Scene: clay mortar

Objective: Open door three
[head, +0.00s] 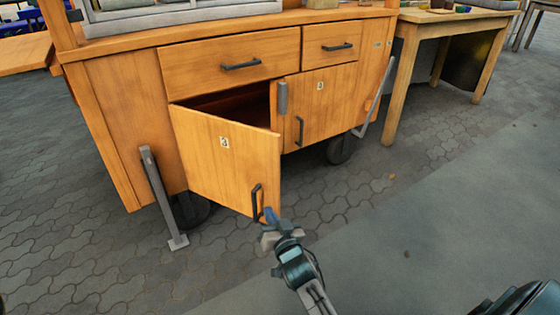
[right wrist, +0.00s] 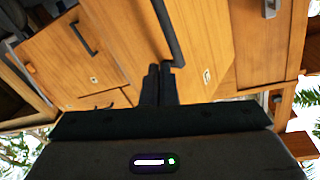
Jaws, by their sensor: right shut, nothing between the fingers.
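A wooden cabinet has two lower doors. The left door (head: 225,165) stands part-way open, hinged at its left, with a dark gap above and behind it. It carries a small label (head: 223,142), too small to read surely, and a black handle (head: 257,202) near its free edge. The right door (head: 322,105) is closed and has its own label and black handle (head: 299,130). My right gripper (head: 270,215) is shut and empty, just beside the open door's handle. In the right wrist view the shut fingers (right wrist: 160,83) are close to that handle (right wrist: 168,32); contact cannot be told. My left gripper is not in view.
Two closed drawers (head: 225,72) sit above the doors. A grey support leg (head: 160,195) and dark wheels stand under the cabinet. A wooden table (head: 440,25) is at the right. The paved floor (head: 400,210) right of the door is clear.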

